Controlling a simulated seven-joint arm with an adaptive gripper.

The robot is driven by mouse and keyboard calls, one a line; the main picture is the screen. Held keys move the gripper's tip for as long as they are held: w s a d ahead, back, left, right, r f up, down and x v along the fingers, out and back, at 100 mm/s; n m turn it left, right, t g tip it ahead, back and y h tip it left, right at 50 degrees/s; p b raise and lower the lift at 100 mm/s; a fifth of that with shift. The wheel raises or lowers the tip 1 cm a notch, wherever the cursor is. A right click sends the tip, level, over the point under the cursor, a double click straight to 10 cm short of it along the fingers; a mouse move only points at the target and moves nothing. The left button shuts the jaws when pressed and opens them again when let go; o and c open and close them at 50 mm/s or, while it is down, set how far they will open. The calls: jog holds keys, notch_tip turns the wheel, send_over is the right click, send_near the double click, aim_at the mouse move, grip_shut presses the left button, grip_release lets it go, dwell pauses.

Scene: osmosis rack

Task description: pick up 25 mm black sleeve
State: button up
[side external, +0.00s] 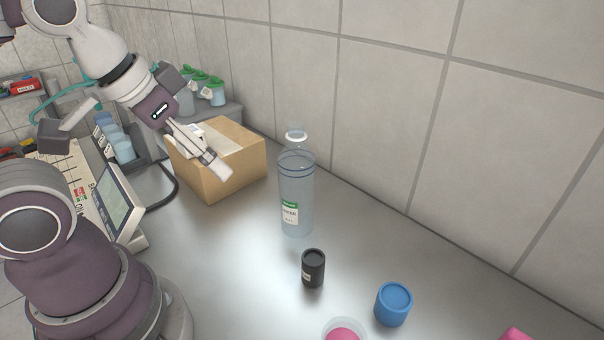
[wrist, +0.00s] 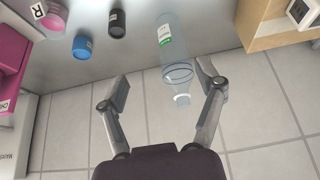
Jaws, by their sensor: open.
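The black sleeve (side external: 313,268) is a short dark cylinder standing upright on the metal bench in the side external view, in front of a clear bottle. It also shows in the wrist view (wrist: 117,23) near the top, beyond the left finger. My gripper (side external: 222,172) is raised over the cardboard box side of the bench, to the left of the sleeve and apart from it. In the wrist view my gripper (wrist: 162,82) is open, its two fingers wide apart with nothing held. The clear bottle appears between and beyond the fingers there.
The tall clear bottle (side external: 296,190) stands close behind the sleeve. A blue cylinder (side external: 393,304) and a pink-filled dish (side external: 344,331) are nearby on the right and front. A cardboard box (side external: 240,160) stands at the back left. The tiled wall (side external: 380,100) bounds the bench.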

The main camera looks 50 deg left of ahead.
jog(key=m+g, duration=0.5)
jog(key=m, duration=0.9)
send_over(313, 257)
jog(key=f, duration=0.8)
jog(key=shift+s+a+f, duration=0.2)
jog(key=shift+s+f, duration=0.1)
jog(key=shift+f, duration=0.05)
jog(key=shift+m+g, duration=0.3)
jog(key=shift+m, duration=0.1)
jog(key=f, duration=1.1)
jog(key=shift+w+d+f, duration=0.2)
jog(key=shift+w+f, duration=0.05)
jog(key=shift+w, duration=0.1)
jog(key=c, duration=1.1)
